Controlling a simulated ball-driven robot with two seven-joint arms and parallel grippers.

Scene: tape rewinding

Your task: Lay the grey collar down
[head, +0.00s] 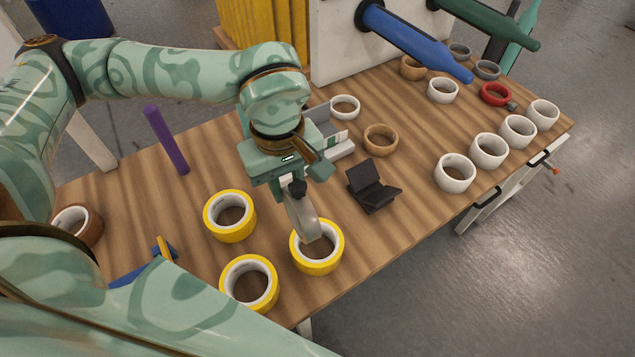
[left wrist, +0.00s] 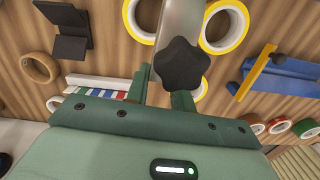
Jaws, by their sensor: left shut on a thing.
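My left gripper (head: 291,184) is shut on the grey collar (head: 303,217), a silvery ring with a black star knob. The collar hangs edge-on below the jaws, over or just in front of a yellow-edged tape roll (head: 316,247); whether they touch is unclear. In the left wrist view the collar (left wrist: 187,22) and its black knob (left wrist: 182,65) stand out beyond the jaws (left wrist: 162,92), hiding part of the tape behind. My right gripper does not show.
Two more yellow-edged rolls (head: 230,215) (head: 249,283) stand close left. A black stand (head: 372,186) is right of the collar. White rolls (head: 455,173) line the right edge. Blue (head: 415,43) and green rods jut out at the back. Bare wood shows mid-right.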

